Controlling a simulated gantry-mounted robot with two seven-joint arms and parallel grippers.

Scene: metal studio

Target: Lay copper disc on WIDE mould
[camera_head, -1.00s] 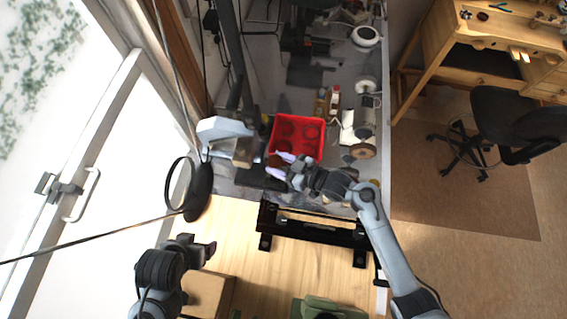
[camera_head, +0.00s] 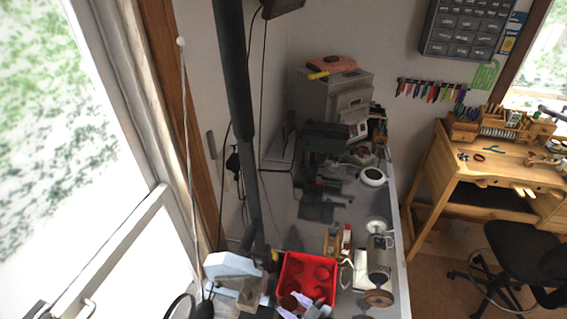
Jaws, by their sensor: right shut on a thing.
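A red tray (camera_head: 283,270) stands at the bottom centre, with several round red shapes in it. I cannot tell which of them is the wide mould. My right gripper (camera_head: 293,305) shows at the bottom edge, over the tray's near left corner. Its pale fingertips are shut on a small brownish disc (camera_head: 289,301), which looks like the copper disc and is partly hidden. The rest of the right arm is cut off by the frame. My left gripper is out of view.
A pale blue-grey machine (camera_head: 231,265) stands left of the tray. A dark post rises behind. The grey bench extends backward.

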